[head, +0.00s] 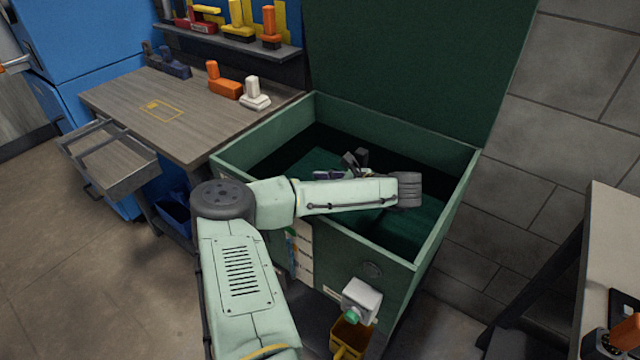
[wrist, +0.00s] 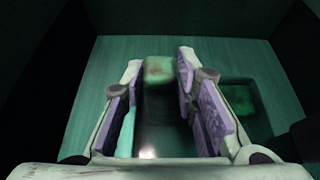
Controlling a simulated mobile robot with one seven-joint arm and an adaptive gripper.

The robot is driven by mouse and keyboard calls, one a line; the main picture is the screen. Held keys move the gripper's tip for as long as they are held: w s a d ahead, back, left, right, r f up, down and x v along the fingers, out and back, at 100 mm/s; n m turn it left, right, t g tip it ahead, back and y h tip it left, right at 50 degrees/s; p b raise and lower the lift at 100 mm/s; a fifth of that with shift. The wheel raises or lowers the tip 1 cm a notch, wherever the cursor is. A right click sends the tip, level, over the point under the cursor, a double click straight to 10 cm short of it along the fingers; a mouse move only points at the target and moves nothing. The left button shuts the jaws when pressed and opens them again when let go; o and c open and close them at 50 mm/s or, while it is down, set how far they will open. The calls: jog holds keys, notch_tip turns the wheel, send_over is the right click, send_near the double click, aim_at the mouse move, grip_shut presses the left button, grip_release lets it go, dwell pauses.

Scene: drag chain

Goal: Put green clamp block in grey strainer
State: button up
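My gripper (head: 332,174) reaches down inside a large open dark green chest (head: 317,225), and my arm hides much of it in the head view. In the wrist view my gripper (wrist: 158,80) is open, its two purple-padded fingers spread apart. A small blurred green-brown block (wrist: 158,69), which may be the green clamp block, shows between the fingertips. I see gaps beside it, and its depth is hard to judge. A second green patch (wrist: 243,99) lies in a dark square area to the right of the fingers. I cannot make out a grey strainer in either view.
The chest walls (head: 447,205) surround my gripper closely, and the raised lid (head: 420,60) stands behind. A workbench (head: 150,110) with an open drawer (head: 112,165) is at left, bearing orange (head: 224,88) and white (head: 255,95) clamps. Another table (head: 615,240) is at right.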

jog(key=o, duration=0.4)
jog(key=shift+c, duration=0.2)
jog(key=shift+r, duration=0.2)
jog(key=b+v, duration=0.1)
jog(key=v, duration=1.1)
jog(key=shift+f, duration=0.1)
dwell(0.8)
